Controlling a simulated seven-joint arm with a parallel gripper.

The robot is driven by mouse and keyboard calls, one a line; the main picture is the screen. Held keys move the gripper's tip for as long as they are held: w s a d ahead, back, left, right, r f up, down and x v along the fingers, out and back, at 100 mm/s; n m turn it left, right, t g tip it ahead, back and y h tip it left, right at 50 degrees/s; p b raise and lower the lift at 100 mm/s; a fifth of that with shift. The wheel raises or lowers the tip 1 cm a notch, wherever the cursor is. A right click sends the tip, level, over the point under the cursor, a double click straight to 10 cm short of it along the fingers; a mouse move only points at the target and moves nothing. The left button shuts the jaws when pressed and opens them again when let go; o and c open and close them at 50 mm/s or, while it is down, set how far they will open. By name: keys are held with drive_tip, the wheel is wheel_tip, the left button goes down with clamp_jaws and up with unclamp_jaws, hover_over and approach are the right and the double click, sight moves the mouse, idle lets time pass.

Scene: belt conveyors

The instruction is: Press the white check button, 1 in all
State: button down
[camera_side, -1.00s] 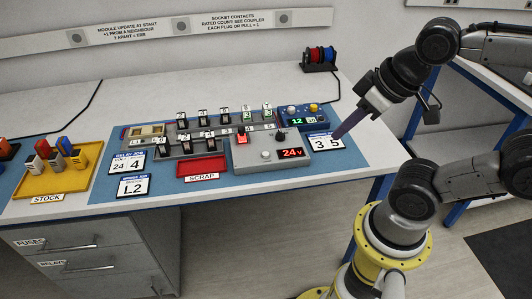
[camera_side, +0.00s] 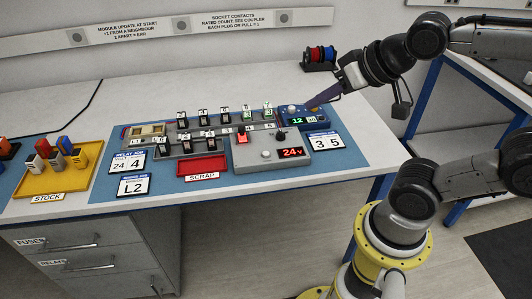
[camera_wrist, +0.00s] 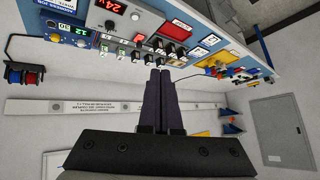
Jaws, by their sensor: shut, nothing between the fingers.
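A white round button (camera_side: 266,154) sits on the front of the grey control box (camera_side: 290,138), left of its red 24V display. A second pale round button (camera_side: 291,108) is on top of the small blue box (camera_side: 298,117) with the green 12 display. I cannot read which one is the check button. My gripper (camera_side: 312,106) is shut and empty, its tips at or just above the right end of the blue box in the side view. They hide the yellow button there. I cannot tell whether they touch. The shut fingers also show in the wrist view (camera_wrist: 159,76).
Several black relays stand in rows left of the control box. A red switch (camera_side: 242,138) and a black knob (camera_side: 280,134) are on it. A red scrap tray (camera_side: 202,173), job cards and a yellow stock tray (camera_side: 25,184) lie nearby. Wire spools (camera_side: 320,58) stand behind.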

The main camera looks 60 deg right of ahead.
drive_tip(key=w+d+m+t, duration=0.1)
drive_tip(key=w+m, duration=0.2)
drive_tip(key=w, duration=0.4)
drive_tip(key=m+h, duration=0.1)
drive_tip(key=m, duration=0.4)
hover_over(266, 154)
drive_tip(key=s, duration=0.1)
wheel_tip(266, 154, down, 16)
drive_tip(key=shift+a+r+g, duration=0.1)
drive_tip(key=shift+g, duration=0.2)
drive_tip(key=shift+f, duration=4.35)
drive_tip(key=shift+f, duration=0.1)
drive_tip(key=shift+f, duration=0.35)
